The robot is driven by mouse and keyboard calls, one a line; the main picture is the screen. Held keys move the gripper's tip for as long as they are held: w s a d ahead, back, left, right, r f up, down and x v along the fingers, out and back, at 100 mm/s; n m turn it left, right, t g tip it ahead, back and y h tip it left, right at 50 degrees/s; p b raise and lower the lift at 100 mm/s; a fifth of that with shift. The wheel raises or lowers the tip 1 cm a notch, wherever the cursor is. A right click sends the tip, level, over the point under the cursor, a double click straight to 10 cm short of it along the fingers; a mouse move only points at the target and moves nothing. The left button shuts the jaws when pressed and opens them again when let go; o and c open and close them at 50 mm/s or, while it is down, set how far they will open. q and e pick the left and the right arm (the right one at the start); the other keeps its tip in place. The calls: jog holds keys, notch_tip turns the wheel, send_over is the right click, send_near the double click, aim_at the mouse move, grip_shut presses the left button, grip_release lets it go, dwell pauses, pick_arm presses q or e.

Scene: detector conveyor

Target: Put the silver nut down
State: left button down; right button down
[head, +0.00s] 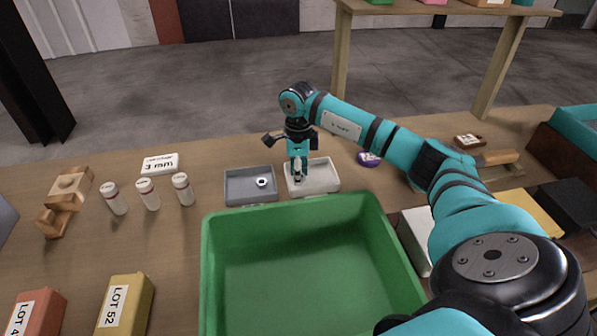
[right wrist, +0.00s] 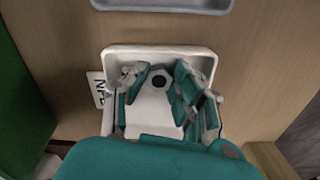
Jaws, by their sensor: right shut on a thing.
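My right gripper (head: 298,176) points down over the white tray (head: 327,183) in the head view. In the right wrist view the fingers of my right gripper (right wrist: 161,78) are closed in around a small silver nut (right wrist: 160,82) with a dark hole, above or at the white tray (right wrist: 203,54). Whether the nut touches the tray floor I cannot tell. In the head view the gripper hides this nut. Another small ring-shaped nut (head: 262,182) lies in the grey tray (head: 235,198), just left of the white tray. My left gripper is not in view.
A large green bin (head: 310,262) stands in front of both trays. White bottles (head: 148,194), a wooden piece (head: 70,188) and a label card (head: 160,164) are at left. A purple item (head: 369,159) is right of the white tray. Bare table (head: 225,155) lies behind the grey tray.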

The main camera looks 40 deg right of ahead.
jog(key=c, duration=1.1)
grip_release()
jog(key=shift+f, duration=0.1)
jog(key=shift+o, duration=0.2)
jog(key=shift+r, duration=0.35)
notch_tip(320, 180, up, 12)
jog(key=b, duration=0.1)
jog(key=shift+f, duration=0.15)
